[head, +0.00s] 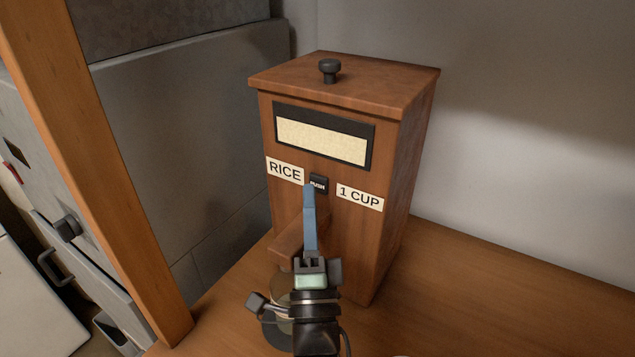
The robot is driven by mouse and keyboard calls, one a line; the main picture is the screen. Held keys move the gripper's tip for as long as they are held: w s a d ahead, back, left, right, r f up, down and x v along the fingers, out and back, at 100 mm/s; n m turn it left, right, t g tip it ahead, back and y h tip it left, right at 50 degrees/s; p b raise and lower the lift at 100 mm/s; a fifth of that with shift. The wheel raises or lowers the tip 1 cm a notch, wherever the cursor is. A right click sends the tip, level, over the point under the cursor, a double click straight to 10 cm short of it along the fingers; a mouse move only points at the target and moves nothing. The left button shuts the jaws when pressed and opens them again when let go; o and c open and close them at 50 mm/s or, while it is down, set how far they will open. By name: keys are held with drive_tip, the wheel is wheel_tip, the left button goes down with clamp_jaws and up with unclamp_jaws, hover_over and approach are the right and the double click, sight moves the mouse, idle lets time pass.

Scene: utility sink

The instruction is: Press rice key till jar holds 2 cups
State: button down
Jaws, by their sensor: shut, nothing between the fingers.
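A wooden rice dispenser (387,241) stands upright on the wooden counter, with "RICE" and "1 CUP" labels on its front. The small black key (319,183), marked PUSH, sits between the labels. My gripper (309,187) is shut and empty, its blue fingertips at the lower left edge of the key; I cannot tell whether they touch it. A wooden spout (287,243) juts out below, partly behind my fingers. The round jar (279,331) stands under the spout, mostly hidden by my gripper, so its rice level cannot be read.
The dispenser's window (321,137) shows pale rice behind it. A wooden post (95,165) rises at the left, in front of grey cabinets. The counter (470,305) is clear to the right, with a pale wall behind.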

drive_tip(key=shift+s+a, duration=0.2)
drive_tip(key=shift+s, duration=0.05)
drive_tip(key=shift+s+a+p, duration=0.35)
drive_tip(key=shift+s+a, duration=0.35)
drive_tip(key=shift+s, duration=0.3)
drive_tip(key=shift+s+a+p, duration=0.3)
drive_tip(key=shift+s+a, duration=0.4)
drive_tip(key=shift+s, duration=0.25)
wheel_tip(320, 180, up, 21)
drive_tip(key=s+n+t+y, duration=0.1)
drive_tip(key=n+t+y, duration=0.1)
drive_tip(key=n, duration=0.7)
drive_tip(key=s+r+n+t+h, duration=0.1)
drive_tip(key=s+r+n, duration=0.7)
drive_tip(key=s+r, duration=0.3)
wheel_tip(320, 180, up, 4)
drive_tip(key=shift+s+d+r, duration=0.15)
drive_tip(key=shift+s+d, duration=0.05)
drive_tip(key=shift+s, duration=0.05)
